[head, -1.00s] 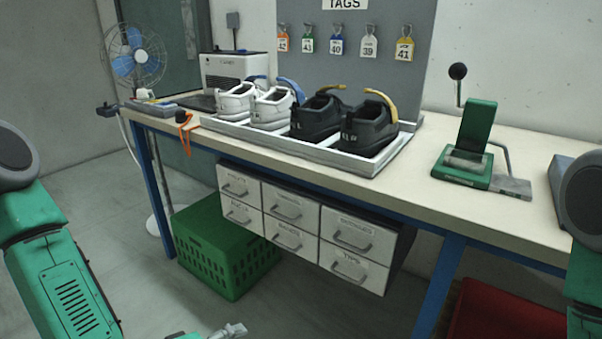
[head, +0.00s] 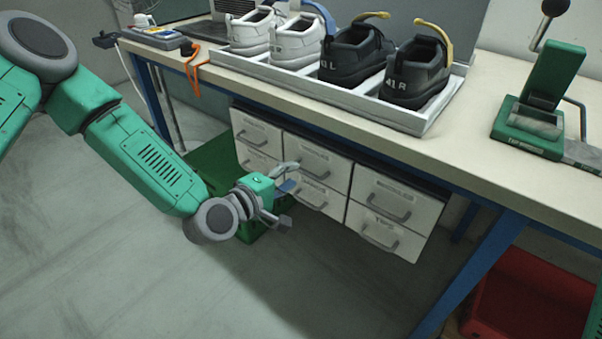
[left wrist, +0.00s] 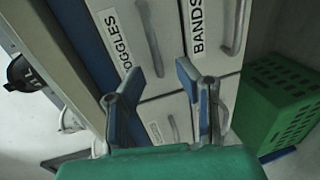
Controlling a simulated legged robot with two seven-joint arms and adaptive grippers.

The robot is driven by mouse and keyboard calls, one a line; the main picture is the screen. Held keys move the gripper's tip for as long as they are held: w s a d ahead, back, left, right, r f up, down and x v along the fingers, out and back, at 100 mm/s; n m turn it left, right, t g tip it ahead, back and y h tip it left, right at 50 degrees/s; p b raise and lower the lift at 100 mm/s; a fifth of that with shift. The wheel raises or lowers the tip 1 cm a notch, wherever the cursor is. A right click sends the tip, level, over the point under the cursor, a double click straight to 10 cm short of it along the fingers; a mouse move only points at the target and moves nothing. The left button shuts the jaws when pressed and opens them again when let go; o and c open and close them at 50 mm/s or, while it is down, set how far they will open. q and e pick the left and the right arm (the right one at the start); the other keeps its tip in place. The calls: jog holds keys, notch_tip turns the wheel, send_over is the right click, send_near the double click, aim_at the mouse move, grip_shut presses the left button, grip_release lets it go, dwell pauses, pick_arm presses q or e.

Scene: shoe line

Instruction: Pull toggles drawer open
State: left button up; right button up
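The toggles drawer (head: 322,157) is the upper middle one of a white drawer unit under the workbench and looks shut. Its label and grey handle (left wrist: 152,40) show in the left wrist view. The bands drawer (left wrist: 215,60) is directly below it. My left gripper (head: 286,197) is in front of the left and middle drawers, with its fingers spread. In the left wrist view its two fingers (left wrist: 158,72) are apart with nothing between them. I see no contact with the handle. My right gripper is out of view.
The workbench (head: 465,150) overhangs the drawers and carries a tray of shoes (head: 420,125) and a green press (head: 535,110). A green crate (left wrist: 285,100) stands on the floor left of the drawers. A blue leg (head: 470,275) and red bin (head: 530,300) are at right. Floor in front is clear.

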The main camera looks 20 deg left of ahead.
aim_at(301, 168)
pick_arm(q)
jog(key=x, duration=0.2)
jog(key=d+x, duration=0.1)
jog(key=x, duration=0.1)
jog(key=shift+b, duration=0.35)
jog(key=shift+a, duration=0.4)
grip_shut()
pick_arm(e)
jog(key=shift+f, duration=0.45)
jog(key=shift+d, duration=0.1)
